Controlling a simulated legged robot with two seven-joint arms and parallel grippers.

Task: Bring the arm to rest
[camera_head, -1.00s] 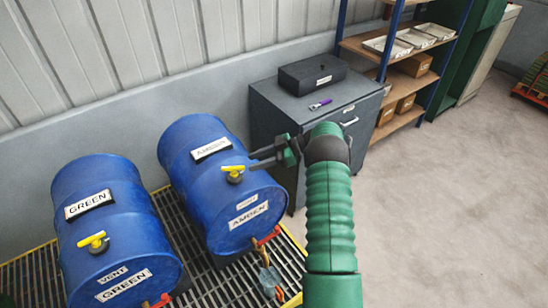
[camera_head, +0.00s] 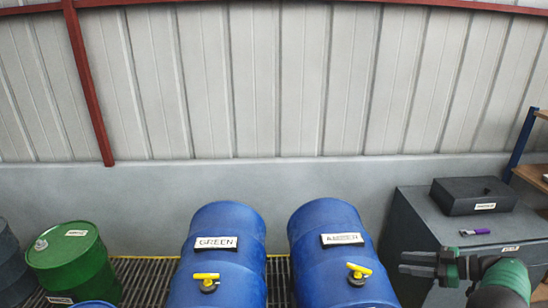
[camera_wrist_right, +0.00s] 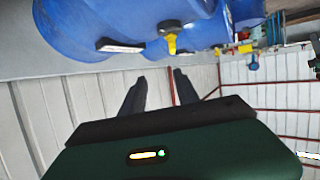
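My right gripper (camera_head: 418,264) shows at the lower right of the head view, its two dark fingers pointing left toward the right-hand blue drum and apart from it. In the right wrist view its fingers (camera_wrist_right: 160,90) stand apart with nothing between them, so it is open and empty. The right-hand blue drum (camera_head: 315,225) has a label that is hard to read and a yellow valve (camera_head: 358,271). The left blue drum (camera_head: 225,220) is labelled GREEN and has a yellow valve (camera_head: 206,279). My left gripper is not in view.
A grey cabinet (camera_head: 415,215) stands behind my right gripper, with a black box (camera_head: 474,196) and a purple marker (camera_head: 475,232) on top. A green drum (camera_head: 74,262) stands at the left. A dark grating (camera_head: 140,278) lies under the drums. Shelving (camera_head: 525,140) is at the right edge.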

